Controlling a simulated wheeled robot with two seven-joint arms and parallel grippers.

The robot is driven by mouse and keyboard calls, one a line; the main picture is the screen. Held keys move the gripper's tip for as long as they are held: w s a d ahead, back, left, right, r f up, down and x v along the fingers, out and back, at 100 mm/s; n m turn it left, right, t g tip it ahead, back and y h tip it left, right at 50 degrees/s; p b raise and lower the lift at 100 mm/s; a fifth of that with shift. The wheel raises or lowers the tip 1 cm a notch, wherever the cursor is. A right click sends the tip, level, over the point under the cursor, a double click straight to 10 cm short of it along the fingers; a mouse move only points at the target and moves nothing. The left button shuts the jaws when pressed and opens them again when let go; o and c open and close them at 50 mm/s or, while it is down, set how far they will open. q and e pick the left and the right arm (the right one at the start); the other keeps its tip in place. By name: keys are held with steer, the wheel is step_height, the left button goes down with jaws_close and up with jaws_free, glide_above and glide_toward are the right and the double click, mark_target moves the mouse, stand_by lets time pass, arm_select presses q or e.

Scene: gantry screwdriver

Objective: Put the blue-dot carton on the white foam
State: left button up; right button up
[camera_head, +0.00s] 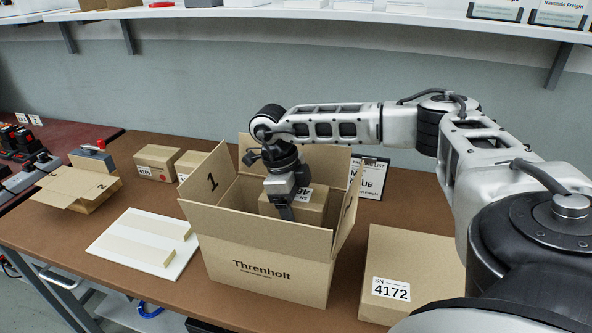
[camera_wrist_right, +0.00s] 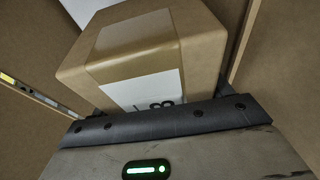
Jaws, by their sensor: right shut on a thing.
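A small brown carton (camera_head: 311,211) with a white label is inside the large open Threnholt box (camera_head: 265,270). My right gripper (camera_head: 284,206) reaches down into the box and is shut on this carton. In the right wrist view the carton (camera_wrist_right: 150,48) fills the space ahead of the gripper, with part of its white label showing. No blue dot shows on its visible faces. Whether its underside touches the box floor is hidden. A flat white sheet (camera_head: 125,257), which looks like the white foam, lies left of the box with two cream strips on it. My left gripper is out of view.
Two small cartons stand behind the sheet, one with a red dot (camera_head: 157,161) and one partly hidden (camera_head: 189,163). An open box (camera_head: 78,187) is at left. A closed carton marked 4172 (camera_head: 420,260) is at right. The Threnholt box's flaps stand up around my gripper.

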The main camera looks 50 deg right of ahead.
step_height(320, 180, down, 2)
steer(key=shift+f, duration=2.15)
steer(key=o, duration=1)
steer(key=shift+f, duration=0.1)
steer(key=v, duration=1.2)
steer(key=shift+b, duration=0.35)
